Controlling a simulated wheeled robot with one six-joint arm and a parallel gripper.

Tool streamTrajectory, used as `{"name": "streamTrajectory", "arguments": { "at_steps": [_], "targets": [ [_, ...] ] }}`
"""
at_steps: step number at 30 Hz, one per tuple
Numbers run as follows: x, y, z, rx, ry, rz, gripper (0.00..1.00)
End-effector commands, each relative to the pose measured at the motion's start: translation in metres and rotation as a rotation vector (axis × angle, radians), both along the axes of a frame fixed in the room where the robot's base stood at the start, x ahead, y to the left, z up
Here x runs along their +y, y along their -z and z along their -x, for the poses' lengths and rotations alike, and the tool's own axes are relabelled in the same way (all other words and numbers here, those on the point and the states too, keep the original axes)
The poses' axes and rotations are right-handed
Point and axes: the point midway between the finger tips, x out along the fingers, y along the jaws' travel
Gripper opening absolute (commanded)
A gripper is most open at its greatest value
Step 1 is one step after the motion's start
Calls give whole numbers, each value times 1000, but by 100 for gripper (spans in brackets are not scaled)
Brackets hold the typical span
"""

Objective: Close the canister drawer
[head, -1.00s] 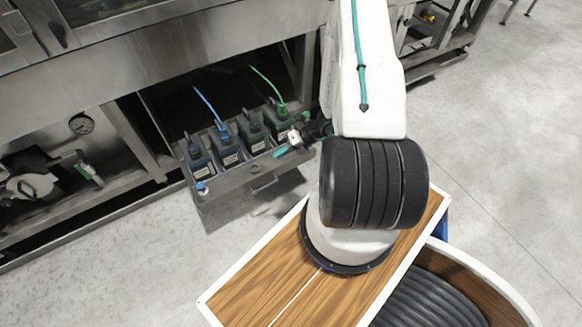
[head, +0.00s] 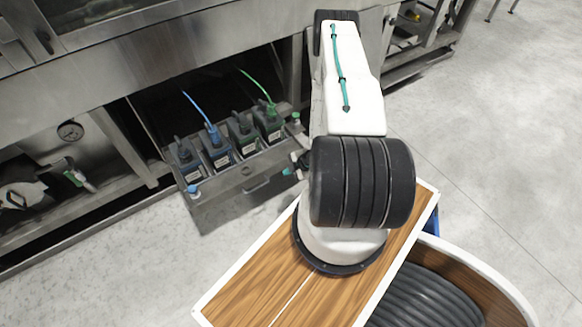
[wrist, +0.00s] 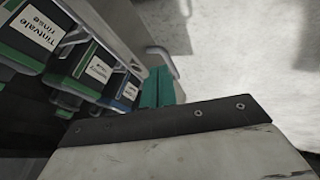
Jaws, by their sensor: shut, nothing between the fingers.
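The canister drawer (head: 225,197) stands pulled out from under the machine in the head view. It holds a row of dark canisters (head: 217,153) with white labels, some with a blue or green hose. A handle (head: 257,186) sits on its front. My gripper (head: 290,170) is near the drawer's right front end, partly hidden behind my arm. Its teal fingers are shut and empty; I cannot tell whether they touch the drawer. In the wrist view the teal fingers (wrist: 158,87) appear beside the drawer wall (wrist: 118,35), with labelled canisters (wrist: 98,68) to the left.
The steel machine (head: 190,50) spans the back, with a dark opening behind the drawer. An open bay with a gauge (head: 70,131) lies to the left.

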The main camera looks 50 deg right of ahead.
Motion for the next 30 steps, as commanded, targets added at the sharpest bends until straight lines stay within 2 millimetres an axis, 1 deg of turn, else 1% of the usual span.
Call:
{"name": "streamTrajectory", "arguments": {
  "at_steps": [1,3,9,13,18,21,29,30],
  "targets": [
    [5,10,-7,0,-4,0,0],
    [9,23,-16,0,-7,0,0],
    [20,56,-39,-1,-9,1,0],
    [13,53,-61,-4,-10,2,0],
    [8,53,-74,-2,-7,2,0],
    [7,53,-77,-1,-6,1,0],
    [7,53,-77,0,-6,1,0],
    [-18,53,-77,-4,-3,4,0]
  ]
}}
